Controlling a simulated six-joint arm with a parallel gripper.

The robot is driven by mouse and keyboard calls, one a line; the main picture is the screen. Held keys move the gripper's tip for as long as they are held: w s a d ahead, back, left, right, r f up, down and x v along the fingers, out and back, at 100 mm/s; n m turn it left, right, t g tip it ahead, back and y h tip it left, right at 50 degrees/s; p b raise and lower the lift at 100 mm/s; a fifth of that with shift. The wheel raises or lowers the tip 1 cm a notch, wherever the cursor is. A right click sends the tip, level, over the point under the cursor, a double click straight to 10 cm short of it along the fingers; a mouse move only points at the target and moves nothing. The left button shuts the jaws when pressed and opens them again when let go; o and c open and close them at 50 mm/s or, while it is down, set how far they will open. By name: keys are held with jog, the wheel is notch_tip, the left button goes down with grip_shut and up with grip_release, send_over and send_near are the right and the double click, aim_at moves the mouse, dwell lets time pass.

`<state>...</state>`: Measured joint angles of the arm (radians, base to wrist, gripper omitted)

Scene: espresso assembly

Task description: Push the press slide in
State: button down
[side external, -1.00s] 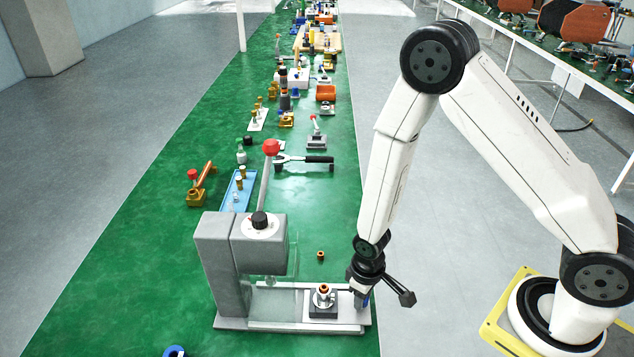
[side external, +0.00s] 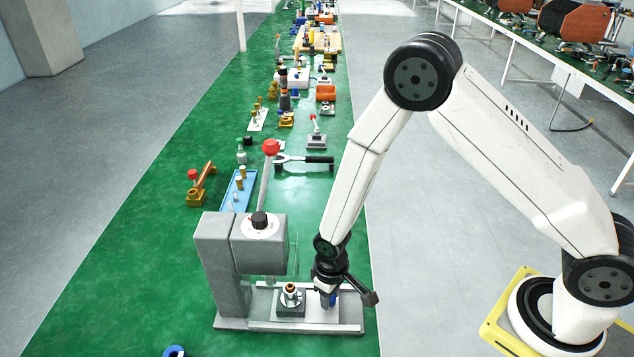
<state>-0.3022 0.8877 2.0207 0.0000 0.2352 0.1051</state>
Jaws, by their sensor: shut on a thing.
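The press (side external: 216,262) is a grey stand with a head, a dial and a red-knobbed lever (side external: 271,147) that stands up. Its slide (side external: 290,304) is a dark block on the rail of the pale base (side external: 348,318), right of the space under the head. A metal part with a copper-coloured top sits upright on the block. My gripper (side external: 328,302) points down just right of the block, shut on what looks like the slide's end. A bit of blue shows at the fingertips. The exact contact is too small to make out.
A clear guard (side external: 293,255) hangs at the right of the press head. Behind stand a blue tray (side external: 238,190), a black-handled tool (side external: 305,160) and brass parts (side external: 200,185). A blue ring (side external: 174,351) lies at the front edge.

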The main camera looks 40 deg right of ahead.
jog(key=shift+w+a, duration=0.25)
jog(key=shift+c, duration=1.6)
grip_release()
jog(key=shift+r, duration=0.15)
jog(key=shift+r, duration=3.8)
